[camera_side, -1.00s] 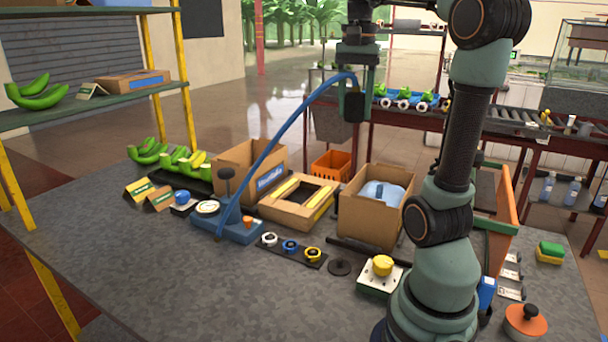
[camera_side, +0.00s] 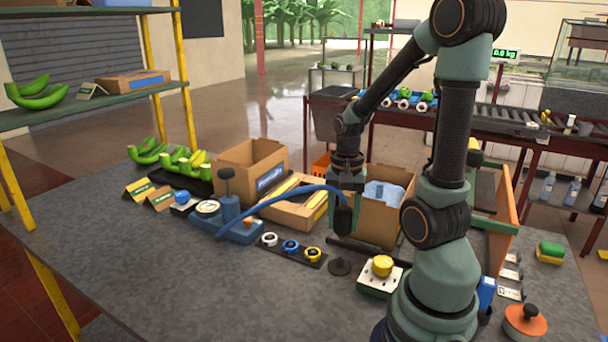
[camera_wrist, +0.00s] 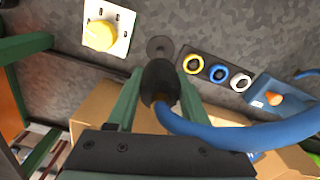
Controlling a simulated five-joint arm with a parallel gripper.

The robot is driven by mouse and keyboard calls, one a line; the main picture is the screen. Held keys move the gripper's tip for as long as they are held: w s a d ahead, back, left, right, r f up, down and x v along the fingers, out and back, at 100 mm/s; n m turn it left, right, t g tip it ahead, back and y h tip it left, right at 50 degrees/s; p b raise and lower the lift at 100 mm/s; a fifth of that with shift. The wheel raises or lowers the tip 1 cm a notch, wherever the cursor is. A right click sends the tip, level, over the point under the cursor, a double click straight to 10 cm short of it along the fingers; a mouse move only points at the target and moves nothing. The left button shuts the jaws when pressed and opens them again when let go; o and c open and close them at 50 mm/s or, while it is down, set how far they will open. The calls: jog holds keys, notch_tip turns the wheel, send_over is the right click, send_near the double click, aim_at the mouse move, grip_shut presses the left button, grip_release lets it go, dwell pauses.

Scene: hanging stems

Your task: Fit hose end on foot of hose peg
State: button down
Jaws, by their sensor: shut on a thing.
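My gripper (camera_side: 347,193) is shut on the black hose end (camera_side: 343,220) of the blue hose (camera_side: 285,191). The hose end points down and hangs above the dark round foot of the hose peg (camera_side: 339,267), with a gap between them in the side view. In the wrist view the black hose end (camera_wrist: 160,78) sits between my green fingers (camera_wrist: 159,105). There the dark disc of the peg foot (camera_wrist: 160,47) shows just beyond it, partly covered. The hose arcs down left to the blue pump-like unit (camera_side: 242,234).
A rack with white, blue and yellow rings (camera_side: 290,247) lies left of the foot. A white box with a yellow knob (camera_side: 381,273) stands right of it. An open carton (camera_side: 372,220) stands close behind. The front table (camera_side: 200,300) is clear.

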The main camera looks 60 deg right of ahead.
aim_at(340, 259)
jog(key=shift+f, duration=4.75)
jog(key=shift+f, duration=0.65)
grip_release()
jog(key=shift+r, duration=1.55)
notch_tip(340, 259, up, 6)
